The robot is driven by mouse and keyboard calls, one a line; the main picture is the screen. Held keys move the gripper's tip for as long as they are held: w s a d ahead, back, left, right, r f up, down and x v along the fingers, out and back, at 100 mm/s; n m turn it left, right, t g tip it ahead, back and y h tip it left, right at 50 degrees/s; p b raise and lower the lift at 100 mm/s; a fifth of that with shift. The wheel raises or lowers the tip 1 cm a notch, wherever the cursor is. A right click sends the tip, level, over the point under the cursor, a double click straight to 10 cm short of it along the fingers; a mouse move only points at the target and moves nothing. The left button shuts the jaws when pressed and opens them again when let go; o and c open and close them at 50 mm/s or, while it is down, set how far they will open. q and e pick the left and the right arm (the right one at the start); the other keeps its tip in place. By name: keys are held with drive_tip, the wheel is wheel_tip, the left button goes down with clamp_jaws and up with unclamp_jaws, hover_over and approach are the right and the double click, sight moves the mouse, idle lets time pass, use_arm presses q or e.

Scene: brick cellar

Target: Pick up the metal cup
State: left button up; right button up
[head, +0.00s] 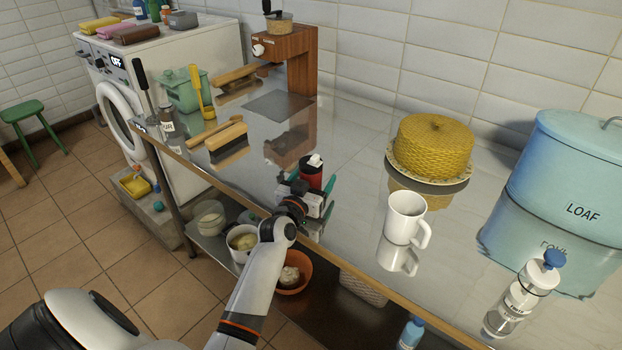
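My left gripper (311,180) is low over the shiny tabletop, its arm coming in from the lower left. Its teal-tipped fingers stand apart, one on each side of a small red container with a white top (312,168). Whether they touch it I cannot tell; the wrist hides its lower part. I see nothing I can surely name as a metal cup. A white mug (403,218) stands upright to the right of the gripper, handle to the right. My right gripper is not in view.
A yellow cake on a plate (433,149), a blue loaf bin (567,175) and a blue-capped bottle (537,279) stand at right. Brushes (225,134), a labelled jar (170,122) and a wooden grinder (297,55) stand at left. Bowls sit on the shelf below. The table's front edge (350,270) runs under my arm.

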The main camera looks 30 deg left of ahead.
use_arm(q)
drive_tip(key=c, duration=1)
drive_tip(key=shift+c, duration=0.7)
drive_tip(key=shift+r, duration=0.15)
